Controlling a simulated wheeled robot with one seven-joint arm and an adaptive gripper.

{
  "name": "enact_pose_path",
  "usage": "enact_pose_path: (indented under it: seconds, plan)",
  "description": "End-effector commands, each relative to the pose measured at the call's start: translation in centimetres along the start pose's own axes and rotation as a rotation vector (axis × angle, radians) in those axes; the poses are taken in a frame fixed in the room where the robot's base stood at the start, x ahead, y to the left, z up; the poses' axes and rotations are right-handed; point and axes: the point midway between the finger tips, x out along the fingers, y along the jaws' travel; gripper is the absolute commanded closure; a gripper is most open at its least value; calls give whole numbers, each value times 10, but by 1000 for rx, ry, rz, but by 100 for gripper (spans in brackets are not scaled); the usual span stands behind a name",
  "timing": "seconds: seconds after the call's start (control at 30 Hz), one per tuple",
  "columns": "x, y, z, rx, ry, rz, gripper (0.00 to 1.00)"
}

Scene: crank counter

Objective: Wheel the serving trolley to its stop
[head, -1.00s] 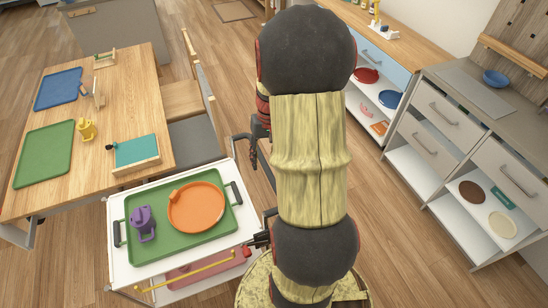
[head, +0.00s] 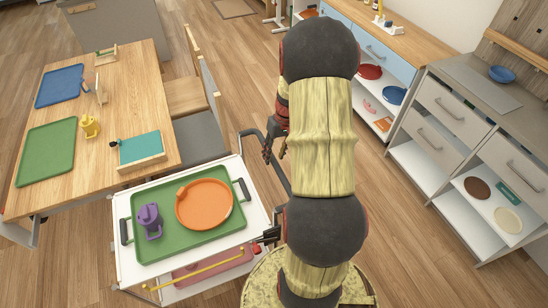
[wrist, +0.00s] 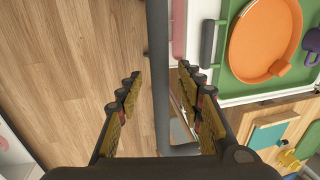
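The white serving trolley (head: 125,270) stands at the lower left of the head view, beside the wooden table. It carries a green tray (head: 185,245) with an orange plate (head: 204,204) and a purple mug (head: 149,221). Its grey push handle (head: 282,180) sticks out on the right side, partly hidden by my arm. My gripper (wrist: 158,90) is open. In the wrist view the handle bar (wrist: 157,40) runs lengthwise between the two fingers, with a gap on both sides. In the head view my gripper (head: 269,150) is at the handle.
The wooden table (head: 120,90) and a chair (head: 195,130) stand close behind the trolley. A counter with drawers and open shelves (head: 440,190) lines the right side. The wooden floor between chair and counter looks clear, though my arm hides part of it.

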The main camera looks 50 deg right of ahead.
Motion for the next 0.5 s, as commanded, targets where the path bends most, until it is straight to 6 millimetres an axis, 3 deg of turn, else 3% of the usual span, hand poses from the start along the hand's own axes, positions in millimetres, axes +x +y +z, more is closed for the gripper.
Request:
enact_pose_path:
  seconds: [0.13,0.4,0.5]
  plan:
    - [10,0,0,0,0,0,63]
    - [11,0,0,0,0,0,63]
    - [11,0,0,0,0,0,68]
